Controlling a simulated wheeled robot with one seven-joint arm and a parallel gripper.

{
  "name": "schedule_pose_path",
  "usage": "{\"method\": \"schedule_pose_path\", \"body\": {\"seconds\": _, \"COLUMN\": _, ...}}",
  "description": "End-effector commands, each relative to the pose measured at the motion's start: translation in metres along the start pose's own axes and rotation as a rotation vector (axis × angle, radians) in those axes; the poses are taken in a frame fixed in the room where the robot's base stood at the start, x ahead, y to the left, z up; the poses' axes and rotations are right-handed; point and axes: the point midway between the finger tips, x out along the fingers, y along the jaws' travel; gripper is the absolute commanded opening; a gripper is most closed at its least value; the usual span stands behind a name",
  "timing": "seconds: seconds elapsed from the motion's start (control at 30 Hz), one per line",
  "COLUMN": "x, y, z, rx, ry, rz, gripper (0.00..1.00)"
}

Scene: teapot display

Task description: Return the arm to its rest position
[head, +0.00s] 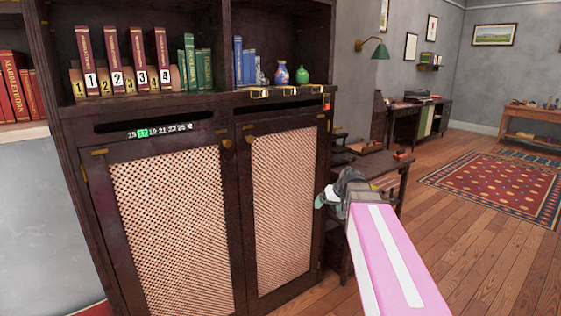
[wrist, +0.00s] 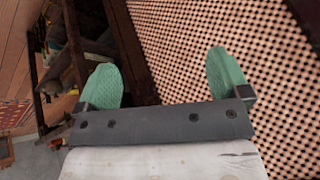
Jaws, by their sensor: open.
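My gripper (wrist: 168,82) shows in the wrist view with its two green fingertips wide apart and nothing between them. The woven cabinet door panel (wrist: 215,35) lies beyond the fingers. In the head view my arm reaches forward from the lower right, and my gripper (head: 322,198) is at its far end, beside the right edge of the dark cabinet (head: 237,185). The gripper is small there and partly hidden by my wrist. I cannot tell whether it touches the cabinet.
Numbered red books (head: 123,62), green books (head: 188,60) and two small vases (head: 281,72) stand on the cabinet shelves. A dark stepped stand (head: 385,165) is just behind my gripper. Open wooden floor (head: 440,215) and a red rug (head: 500,185) lie to the right.

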Motion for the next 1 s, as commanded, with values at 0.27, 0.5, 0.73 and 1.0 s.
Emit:
{"method": "schedule_pose_path", "body": {"seconds": 0.27, "x": 0.059, "y": 0.0, "z": 0.118, "rx": 0.086, "ry": -0.223, "rz": 0.12, "gripper": 0.94}}
{"method": "schedule_pose_path", "body": {"seconds": 0.5, "x": 0.085, "y": 0.003, "z": 0.206, "rx": 0.138, "ry": -0.379, "rz": 0.238, "gripper": 0.94}}
{"method": "schedule_pose_path", "body": {"seconds": 0.73, "x": 0.092, "y": 0.004, "z": 0.243, "rx": 0.157, "ry": -0.441, "rz": 0.297, "gripper": 0.94}}
{"method": "schedule_pose_path", "body": {"seconds": 1.0, "x": 0.092, "y": 0.004, "z": 0.243, "rx": 0.157, "ry": -0.441, "rz": 0.297, "gripper": 0.94}}
